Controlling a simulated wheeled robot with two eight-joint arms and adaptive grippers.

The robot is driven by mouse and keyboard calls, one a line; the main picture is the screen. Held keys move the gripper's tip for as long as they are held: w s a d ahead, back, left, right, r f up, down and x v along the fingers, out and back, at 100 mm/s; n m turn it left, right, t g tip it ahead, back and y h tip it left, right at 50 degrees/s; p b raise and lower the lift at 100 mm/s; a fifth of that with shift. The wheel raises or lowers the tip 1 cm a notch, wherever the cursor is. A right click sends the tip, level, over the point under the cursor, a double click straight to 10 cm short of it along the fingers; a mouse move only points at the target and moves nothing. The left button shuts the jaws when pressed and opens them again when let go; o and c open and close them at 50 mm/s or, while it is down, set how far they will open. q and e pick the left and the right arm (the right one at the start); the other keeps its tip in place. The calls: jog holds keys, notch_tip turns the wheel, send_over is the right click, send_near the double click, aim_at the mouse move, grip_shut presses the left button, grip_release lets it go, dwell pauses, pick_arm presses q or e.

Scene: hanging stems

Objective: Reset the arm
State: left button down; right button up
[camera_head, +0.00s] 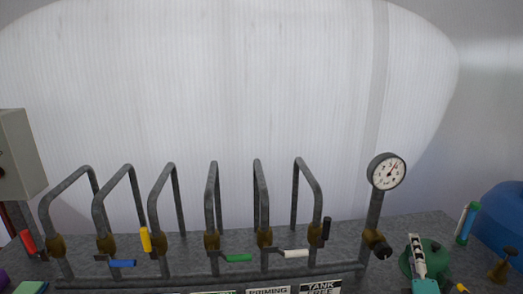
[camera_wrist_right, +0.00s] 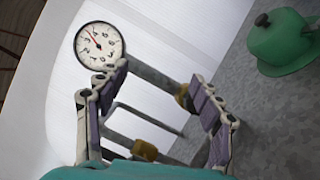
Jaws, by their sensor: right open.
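My right gripper (camera_head: 416,240) shows at the lower right of the head view, in front of a green rounded object (camera_head: 438,258). In the right wrist view my right gripper (camera_wrist_right: 160,74) has its two fingers spread, with nothing between them held. Beyond the fingers stand grey pipes and a round white gauge (camera_wrist_right: 100,45). The gauge also shows in the head view (camera_head: 387,171) on a grey post, left of and above the gripper. My left gripper does not show.
Several bent grey pipes carry valve handles: red (camera_head: 27,241), blue (camera_head: 122,263), yellow (camera_head: 145,240), green (camera_head: 238,258), white (camera_head: 295,253) and black (camera_head: 327,228). A grey box (camera_head: 18,155) is at left, a blue rounded object (camera_head: 503,220) at right. Space above the pipes is clear.

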jog(key=s+a+f+m+g+y, duration=0.3)
jog(key=s+a+f+m+g, duration=0.2)
jog(key=a, duration=0.6)
jog(key=s+a+f+m+g+y, duration=0.3)
jog(key=s+a+f+m+g, duration=0.3)
jog(key=s+a+f+m, duration=0.4)
jog(key=shift+s+a+f+m, duration=0.3)
jog(key=shift+a+f+m, duration=0.45)
jog(key=shift+m, duration=0.45)
